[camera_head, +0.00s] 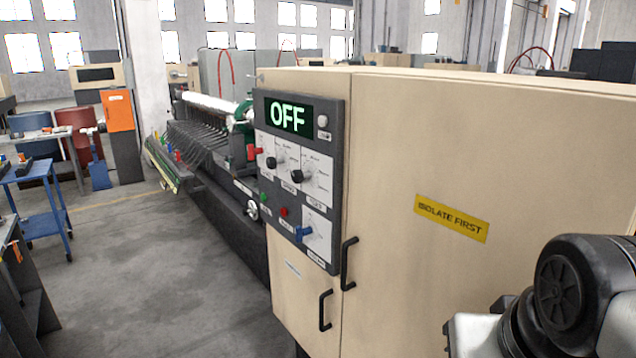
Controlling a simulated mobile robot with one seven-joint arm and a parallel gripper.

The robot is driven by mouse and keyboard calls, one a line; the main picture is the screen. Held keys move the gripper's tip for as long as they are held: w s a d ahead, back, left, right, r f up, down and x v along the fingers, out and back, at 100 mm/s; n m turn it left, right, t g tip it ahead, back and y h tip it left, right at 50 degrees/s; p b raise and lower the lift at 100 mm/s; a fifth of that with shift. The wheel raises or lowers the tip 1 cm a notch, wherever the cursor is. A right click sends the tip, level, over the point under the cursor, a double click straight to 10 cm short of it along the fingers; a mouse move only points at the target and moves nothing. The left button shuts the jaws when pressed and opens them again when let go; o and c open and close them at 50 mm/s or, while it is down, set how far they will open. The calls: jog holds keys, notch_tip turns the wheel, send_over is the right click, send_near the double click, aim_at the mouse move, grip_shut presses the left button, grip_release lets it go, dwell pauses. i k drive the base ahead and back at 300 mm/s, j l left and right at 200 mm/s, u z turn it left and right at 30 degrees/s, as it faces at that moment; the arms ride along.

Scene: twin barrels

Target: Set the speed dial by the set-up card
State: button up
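A dark control panel (300,180) is mounted on the side of a tall beige cabinet (400,140). Its display (288,117) reads OFF in green. Below it are a red knob (254,152), a black knob (271,163) and another black knob (297,176) on white plates. Lower down is a blue knob (303,233) on its own plate. The labels are too small to read, so I cannot tell which is the speed dial. I cannot make out a set-up card. Part of my arm shows at the lower right; my gripper is not in view.
A green button (264,196) and a red button (283,212) sit on the panel. Black door handles (347,263) stick out below it. A yellow sign (452,218) reads ISOLATE FIRST. A long machine (200,150) stretches behind. A blue cart (40,195) stands left; the floor between is clear.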

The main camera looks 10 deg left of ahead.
aim_at(272, 163)
jog(key=k+l+u, duration=0.15)
jog(key=l+u, duration=0.15)
jog(key=u, duration=0.2)
jog(key=k+l+u, duration=0.15)
jog(key=l+u, duration=0.15)
jog(key=u, duration=0.2)
jog(key=k+l, duration=0.3)
jog(key=i+j+z, duration=0.15)
jog(key=i+j, duration=1.65)
jog(key=i, duration=0.1)
